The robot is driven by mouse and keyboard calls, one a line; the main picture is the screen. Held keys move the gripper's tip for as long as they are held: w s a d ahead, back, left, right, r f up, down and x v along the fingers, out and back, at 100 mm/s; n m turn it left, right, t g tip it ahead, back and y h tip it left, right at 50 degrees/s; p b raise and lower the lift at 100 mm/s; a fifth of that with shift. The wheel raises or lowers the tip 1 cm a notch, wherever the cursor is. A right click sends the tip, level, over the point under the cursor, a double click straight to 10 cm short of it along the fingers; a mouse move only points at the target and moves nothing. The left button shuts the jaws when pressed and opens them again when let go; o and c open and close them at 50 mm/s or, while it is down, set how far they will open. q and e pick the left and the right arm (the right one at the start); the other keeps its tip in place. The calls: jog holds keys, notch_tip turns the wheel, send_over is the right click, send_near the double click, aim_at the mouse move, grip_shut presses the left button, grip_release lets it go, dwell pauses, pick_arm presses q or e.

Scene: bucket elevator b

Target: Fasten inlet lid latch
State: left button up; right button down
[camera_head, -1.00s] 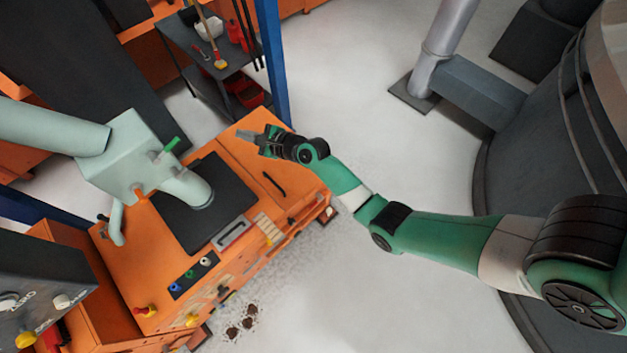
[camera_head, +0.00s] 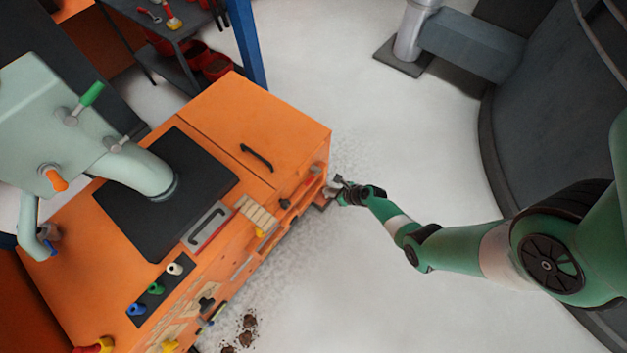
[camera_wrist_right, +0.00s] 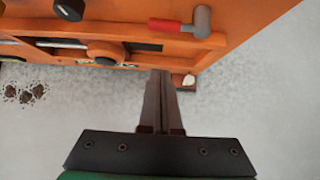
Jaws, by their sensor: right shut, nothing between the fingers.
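The orange inlet lid (camera_head: 235,115), with a black bar handle (camera_head: 257,157), lies flat and closed-looking on the right end of the orange machine. Below its edge, the front face bears small fittings. In the right wrist view these are a red-handled grey piece (camera_wrist_right: 182,24), a black knob (camera_wrist_right: 68,9) and a round black-and-orange part (camera_wrist_right: 106,52). I cannot tell which one is the latch. My right gripper (camera_head: 334,187) is shut and empty beside the machine's front right corner. In its wrist view the fingers (camera_wrist_right: 160,78) point toward the lower edge of this face, below the red-handled piece.
A grey-green spout (camera_head: 145,172) stands on a black plate (camera_head: 205,168) on the machine top. A blue post (camera_head: 243,45) and a tool shelf (camera_head: 190,35) stand behind. Brown clumps (camera_head: 246,330) lie on the floor. The pale floor right of the machine is clear.

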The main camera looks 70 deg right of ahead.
jog(key=shift+r, duration=0.1)
jog(key=b+x, duration=1)
jog(key=r+p, duration=0.1)
jog(key=r, duration=0.1)
jog(key=r+p, duration=0.1)
jog(key=r, duration=0.1)
jog(key=shift+w+d, duration=0.1)
jog(key=shift+w, duration=0.3)
